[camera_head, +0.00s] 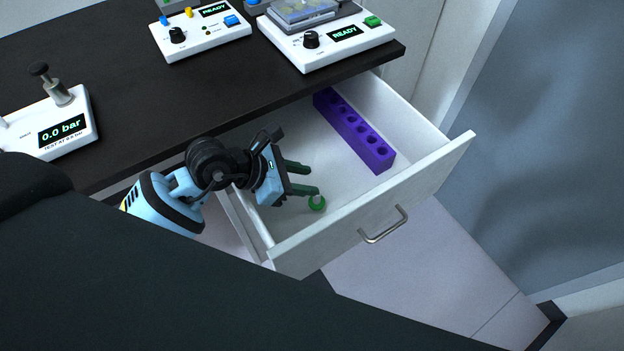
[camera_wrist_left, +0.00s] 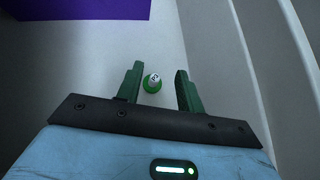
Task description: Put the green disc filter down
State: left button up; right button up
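The green disc filter (camera_head: 317,203) is in the open drawer (camera_head: 345,225), on or just above its white floor. In the left wrist view the filter (camera_wrist_left: 152,83) shows as a small green disc with a pale, marked middle. My left gripper (camera_head: 312,180) reaches down into the drawer beside the filter. Its two green fingers are open, and in the left wrist view (camera_wrist_left: 160,70) the filter appears between them with a gap on both sides. I cannot tell the exact height between filter and fingers. My right gripper is not in view.
A purple rack (camera_head: 355,131) with several holes lies along the far side of the drawer. The drawer front has a metal handle (camera_head: 384,226). The black worktop (camera_head: 120,95) above holds white devices, including a READY unit (camera_head: 325,40) and a pressure tester (camera_head: 55,125). The drawer floor between rack and gripper is clear.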

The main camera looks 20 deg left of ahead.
pick_arm(q)
jog(key=v, duration=0.9)
jog(key=shift+s+r, duration=0.1)
jog(key=shift+r, duration=0.05)
dwell(1.0)
